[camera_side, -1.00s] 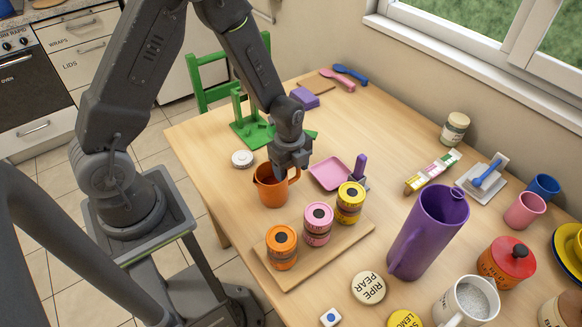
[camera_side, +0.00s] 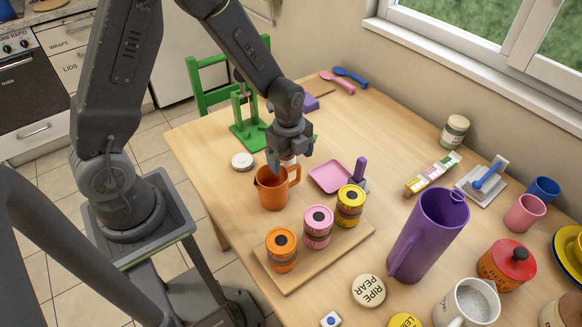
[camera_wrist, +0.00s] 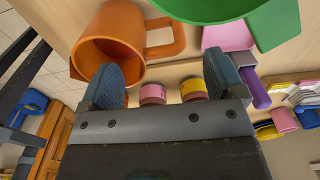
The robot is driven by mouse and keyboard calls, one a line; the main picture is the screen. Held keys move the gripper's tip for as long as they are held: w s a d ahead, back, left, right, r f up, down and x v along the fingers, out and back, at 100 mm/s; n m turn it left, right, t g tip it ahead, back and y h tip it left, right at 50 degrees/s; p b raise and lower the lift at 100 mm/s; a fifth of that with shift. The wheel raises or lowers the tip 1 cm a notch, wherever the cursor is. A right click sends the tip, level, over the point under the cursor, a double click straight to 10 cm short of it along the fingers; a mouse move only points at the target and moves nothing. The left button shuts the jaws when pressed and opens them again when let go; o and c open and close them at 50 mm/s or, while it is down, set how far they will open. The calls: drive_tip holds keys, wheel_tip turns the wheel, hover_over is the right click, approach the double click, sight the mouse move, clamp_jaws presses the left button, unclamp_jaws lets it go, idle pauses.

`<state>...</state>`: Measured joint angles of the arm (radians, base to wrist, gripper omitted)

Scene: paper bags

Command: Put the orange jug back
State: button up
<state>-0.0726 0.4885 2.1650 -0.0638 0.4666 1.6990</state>
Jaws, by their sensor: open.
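The orange jug (camera_side: 271,193) stands upright on the wooden table near its left edge, its handle to the right. It also shows at the upper left of the wrist view (camera_wrist: 122,22), with its open mouth towards the camera. My gripper (camera_side: 287,163) is above and just behind the jug's handle in the side view. In the wrist view the two blue-grey fingers (camera_wrist: 165,80) are spread wide, with nothing held between them. The left finger overlaps the jug's rim in that view; I cannot tell whether they touch.
A board (camera_side: 318,256) with orange, pink and yellow jars stands in front of the jug. A pink tray (camera_side: 329,177) lies to its right, a green stand (camera_side: 249,134) behind it. A tall purple jug (camera_side: 428,234) stands further right. A white lid (camera_side: 242,161) lies left of the gripper.

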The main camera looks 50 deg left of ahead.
drive_tip(key=s+d+r+n+t, duration=0.1)
drive_tip(key=s+r+n, duration=0.25)
drive_tip(key=r, duration=0.55)
drive_tip(key=s+r+n+t, duration=0.15)
drive_tip(key=r+n, duration=0.25)
drive_tip(key=r, duration=0.5)
drive_tip(key=s+r+n+t, duration=0.1)
drive_tip(key=s+r+n, duration=0.2)
drive_tip(key=s+n, duration=0.2)
drive_tip(key=s+d+r+n+t, duration=0.1)
drive_tip(key=s+r+n+t, duration=0.1)
drive_tip(key=s+n, duration=0.3)
drive_tip(key=shift+s+r, duration=0.35)
drive_tip(key=shift+r, duration=0.25)
